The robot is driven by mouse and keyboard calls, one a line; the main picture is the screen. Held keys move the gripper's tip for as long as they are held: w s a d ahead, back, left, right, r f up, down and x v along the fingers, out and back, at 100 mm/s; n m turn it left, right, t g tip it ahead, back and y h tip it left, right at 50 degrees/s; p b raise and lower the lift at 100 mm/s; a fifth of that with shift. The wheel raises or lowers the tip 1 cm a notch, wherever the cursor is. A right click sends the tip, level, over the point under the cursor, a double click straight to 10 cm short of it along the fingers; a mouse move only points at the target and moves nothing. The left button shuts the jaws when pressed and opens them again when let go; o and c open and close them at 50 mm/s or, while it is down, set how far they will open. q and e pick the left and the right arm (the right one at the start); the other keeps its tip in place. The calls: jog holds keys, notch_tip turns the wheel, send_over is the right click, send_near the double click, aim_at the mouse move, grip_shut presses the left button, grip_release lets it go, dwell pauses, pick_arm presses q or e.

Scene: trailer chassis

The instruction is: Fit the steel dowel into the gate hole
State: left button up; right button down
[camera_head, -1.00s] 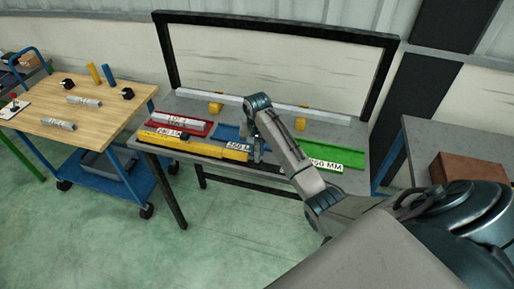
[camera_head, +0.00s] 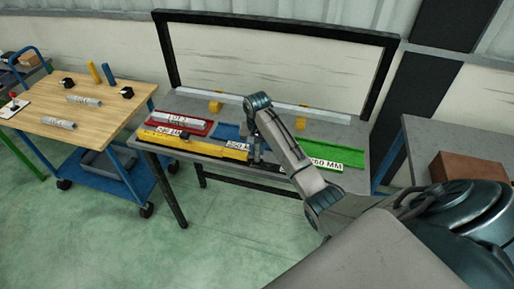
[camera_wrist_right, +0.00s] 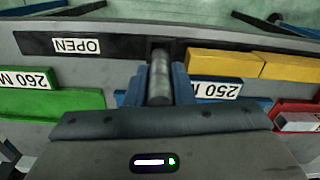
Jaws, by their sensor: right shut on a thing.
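My right gripper (camera_head: 257,158) is at the front edge of the grey bench, beside the right end of a long yellow bar (camera_head: 195,147). In the right wrist view its blue fingers (camera_wrist_right: 160,85) are shut on a grey steel dowel (camera_wrist_right: 159,76). The dowel's far end reaches a dark recess between a black strip labelled OPEN (camera_wrist_right: 110,46) and the yellow bar (camera_wrist_right: 225,62). I cannot make out the gate hole or tell whether the dowel has entered it. My left gripper is not in view.
The bench holds a red tray (camera_head: 205,131), a blue tray (camera_head: 226,130) and a green tray (camera_head: 338,152). Yellow blocks (camera_head: 215,107) stand at its back by a pale rail. A wooden table (camera_head: 82,108) stands left, and a grey table with a brown box (camera_head: 466,171) stands right.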

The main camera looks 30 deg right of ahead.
jog(key=shift+f, duration=0.95)
jog(key=c, duration=1.2)
grip_release()
jog(key=shift+o, duration=0.2)
